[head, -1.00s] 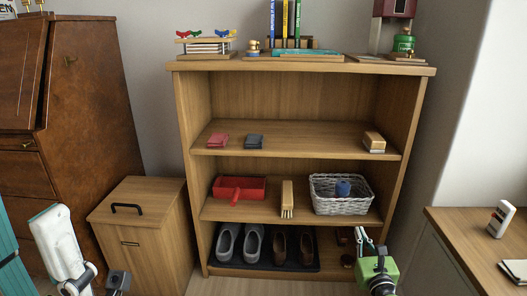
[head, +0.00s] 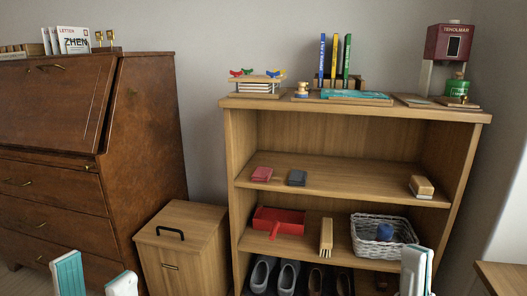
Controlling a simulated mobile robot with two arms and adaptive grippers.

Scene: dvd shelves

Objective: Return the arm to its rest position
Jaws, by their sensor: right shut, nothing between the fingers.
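A wooden cabinet (head: 182,240) with a black handle stands between the brown desk (head: 150,130) and the shelf unit. The shelves hold a red tray (head: 290,220), a brush (head: 326,238), a white basket (head: 370,247) and shoes (head: 263,273). A table corner (head: 505,278) shows at bottom right.

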